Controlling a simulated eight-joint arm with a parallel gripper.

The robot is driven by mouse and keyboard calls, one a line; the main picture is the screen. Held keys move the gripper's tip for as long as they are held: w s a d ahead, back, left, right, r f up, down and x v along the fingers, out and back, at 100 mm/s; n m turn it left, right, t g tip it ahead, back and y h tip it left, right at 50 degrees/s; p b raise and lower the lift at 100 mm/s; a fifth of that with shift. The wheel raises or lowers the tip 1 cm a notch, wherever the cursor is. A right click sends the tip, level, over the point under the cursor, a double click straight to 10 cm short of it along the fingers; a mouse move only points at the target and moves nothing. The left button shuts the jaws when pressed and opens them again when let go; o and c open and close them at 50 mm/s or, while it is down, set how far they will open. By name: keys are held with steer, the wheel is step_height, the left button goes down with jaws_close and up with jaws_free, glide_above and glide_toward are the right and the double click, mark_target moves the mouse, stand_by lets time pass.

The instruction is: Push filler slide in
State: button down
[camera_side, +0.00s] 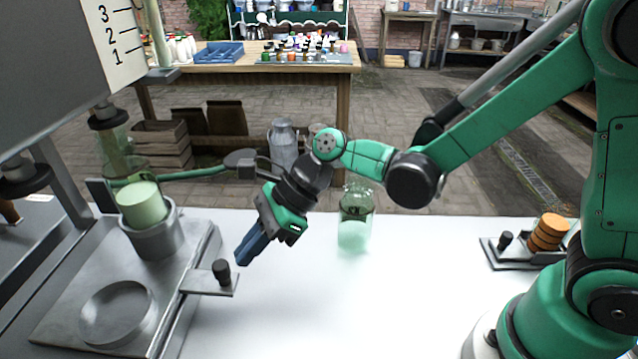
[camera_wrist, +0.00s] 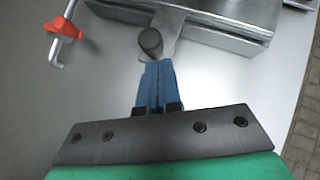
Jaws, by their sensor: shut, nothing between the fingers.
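The filler slide's metal tab (camera_side: 207,284) sticks out from the right side of the filler base, with a black knob (camera_side: 222,271) upright on it. In the wrist view the knob (camera_wrist: 150,42) is just beyond my fingertips. My gripper (camera_side: 243,256) is shut and empty, its blue fingers pointing down and left, close to the knob on its right. The wrist view shows the closed fingers (camera_wrist: 158,66) side by side; I cannot tell whether they touch the knob. A metal cup (camera_side: 155,238) with a pale green filling stands on the filler base (camera_side: 190,262) beneath a clear tube.
A round shallow dish (camera_side: 118,314) is at the front of the base. Orange discs (camera_side: 549,232) sit on a holder at the right. A red handle (camera_wrist: 64,27) shows in the wrist view. The white table's middle is clear.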

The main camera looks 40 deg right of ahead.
steer(key=d+f+v, duration=0.1)
steer(key=v, duration=1.1)
steer(key=shift+s+d+f, duration=0.2)
steer(key=shift+s+d, duration=0.1)
steer(key=shift+d, duration=0.15)
steer(key=a+r+x, duration=0.2)
steer(key=x, duration=1.1)
steer(key=shift+w, duration=0.25)
steer(key=c, duration=1.5)
jaws_free()
